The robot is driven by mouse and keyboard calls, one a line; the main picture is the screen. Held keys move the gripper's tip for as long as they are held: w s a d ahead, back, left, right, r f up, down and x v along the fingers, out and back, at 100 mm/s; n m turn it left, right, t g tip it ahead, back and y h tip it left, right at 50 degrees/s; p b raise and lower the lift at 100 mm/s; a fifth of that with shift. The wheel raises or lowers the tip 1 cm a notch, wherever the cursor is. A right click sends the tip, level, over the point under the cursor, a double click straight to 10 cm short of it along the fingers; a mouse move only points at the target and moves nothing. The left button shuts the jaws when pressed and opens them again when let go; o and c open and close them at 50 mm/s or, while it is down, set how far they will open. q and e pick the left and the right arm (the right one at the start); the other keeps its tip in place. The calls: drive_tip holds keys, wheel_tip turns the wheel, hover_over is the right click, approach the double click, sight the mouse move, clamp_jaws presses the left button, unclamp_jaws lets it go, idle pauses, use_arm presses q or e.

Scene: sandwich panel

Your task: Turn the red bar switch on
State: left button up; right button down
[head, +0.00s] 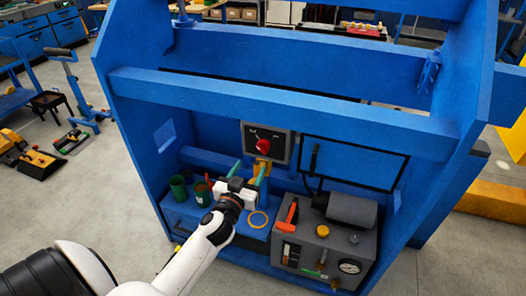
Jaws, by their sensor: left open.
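The red bar switch (263,146) sits on a small dark panel with a light frame (283,143), at the middle of the blue frame. Small marks on the panel are too small to read. My left gripper (243,174) is below and slightly left of the switch, with its two greenish fingers apart and pointing up toward the panel. It looks empty, and I see no contact with the switch. A yellow-orange piece (262,167) shows just behind the right finger. My right gripper does not show.
Green cups (179,188) stand left of my gripper, and a yellow ring (258,219) lies to its right. A grey box with a gauge (320,245) and an orange-handled tool (288,215) stand at the right. A blue crossbar (270,101) spans above the switch.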

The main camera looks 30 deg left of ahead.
sight(261, 150)
use_arm(q)
drive_tip(key=p+x, duration=0.1)
drive_tip(key=x, duration=0.8)
drive_tip(key=shift+w+f, duration=0.1)
drive_tip(key=shift+w, duration=0.3)
drive_tip(key=c, duration=1)
